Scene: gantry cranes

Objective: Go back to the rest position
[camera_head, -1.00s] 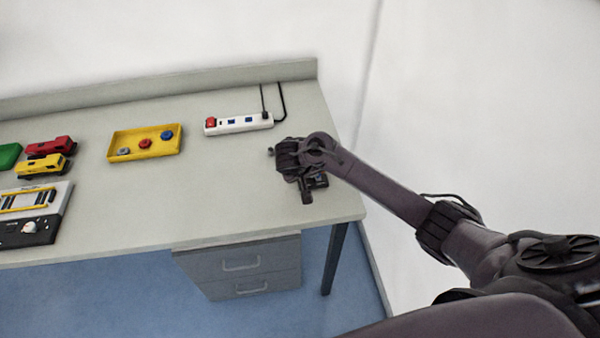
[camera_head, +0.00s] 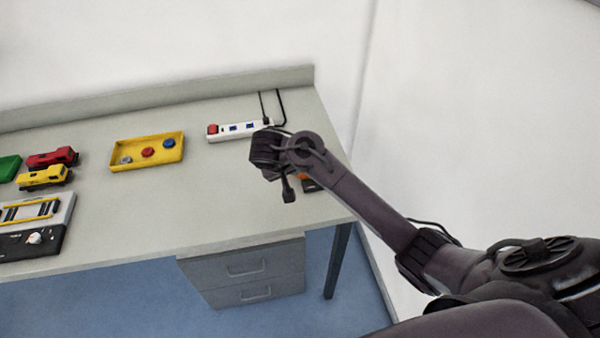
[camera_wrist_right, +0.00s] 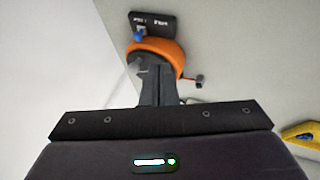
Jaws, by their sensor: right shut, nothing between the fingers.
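My right gripper (camera_head: 288,194) is over the right end of the grey table (camera_head: 190,205), in front of the power strip. In the right wrist view its two dark fingers (camera_wrist_right: 157,82) are together with nothing between them. An orange object (camera_wrist_right: 158,48) with a black labelled panel and a small blue part lies beyond the fingertips there. In the head view only a bit of that orange object (camera_head: 306,177) shows beside the wrist. I cannot tell whether the fingers touch it. My left gripper is in neither view.
A white power strip (camera_head: 243,129) with a red switch and black cables lies behind my gripper. A yellow tray (camera_head: 174,159) with small coloured parts, red (camera_head: 52,158) and yellow (camera_head: 43,177) toy vehicles and a white-and-black device (camera_head: 30,240) are further left. The table's front middle is clear.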

